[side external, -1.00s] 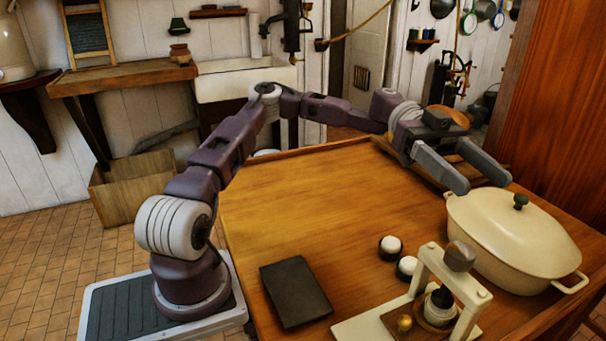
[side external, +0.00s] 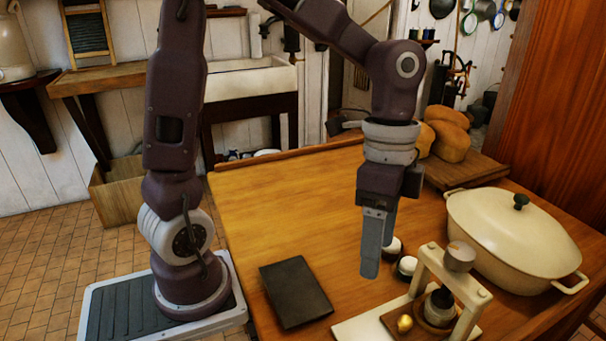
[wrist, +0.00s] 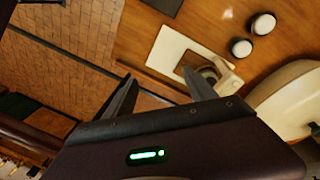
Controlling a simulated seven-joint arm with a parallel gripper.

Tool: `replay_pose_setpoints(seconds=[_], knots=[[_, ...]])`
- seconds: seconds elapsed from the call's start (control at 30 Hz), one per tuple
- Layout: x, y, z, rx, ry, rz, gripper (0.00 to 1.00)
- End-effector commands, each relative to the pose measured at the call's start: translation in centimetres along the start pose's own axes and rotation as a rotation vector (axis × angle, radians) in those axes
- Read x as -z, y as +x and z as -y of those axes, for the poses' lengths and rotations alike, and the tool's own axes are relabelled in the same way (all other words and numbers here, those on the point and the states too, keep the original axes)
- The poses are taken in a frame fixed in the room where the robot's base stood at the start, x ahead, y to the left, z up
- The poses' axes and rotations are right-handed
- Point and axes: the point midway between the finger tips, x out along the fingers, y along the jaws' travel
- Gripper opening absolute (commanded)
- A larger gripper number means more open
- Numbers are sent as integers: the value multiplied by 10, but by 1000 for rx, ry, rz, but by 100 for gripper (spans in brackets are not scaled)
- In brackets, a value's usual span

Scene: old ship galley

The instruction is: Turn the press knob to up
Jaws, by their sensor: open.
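The press (side external: 427,262) is a cream frame on a pale base at the table's front right, and its round grey-brown knob (side external: 460,256) sits on top of the crossbar. A dark cup and a small brass ball are on the base under the frame. In the wrist view the press base (wrist: 172,45) is beyond the fingers; the knob is too small and blurred there to tell its setting. My gripper (side external: 375,262) points down above the table, left of the press and apart from it. In the wrist view my gripper (wrist: 163,88) is open, with nothing between the fingers.
Two white-topped round pieces (side external: 407,266) stand just behind the press, partly near my gripper in the side view. A cream lidded pot (side external: 510,240) stands close on the right. A dark flat slab (side external: 296,292) lies to the left. Loaves (side external: 450,141) sit on a board behind. The table's middle left is clear.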

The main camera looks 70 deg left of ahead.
Motion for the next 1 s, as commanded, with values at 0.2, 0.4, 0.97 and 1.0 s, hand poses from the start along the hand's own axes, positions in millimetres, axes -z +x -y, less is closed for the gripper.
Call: replay_pose_setpoints(seconds=[0.2, 0.4, 0.97, 1.0], knots=[[-36, -38, -7, 224, -250, -26, 65], [-70, -71, -21, 359, -483, -149, 65], [-101, -94, -37, 406, -678, -305, 65], [-101, -94, -37, 406, -678, -305, 65]])
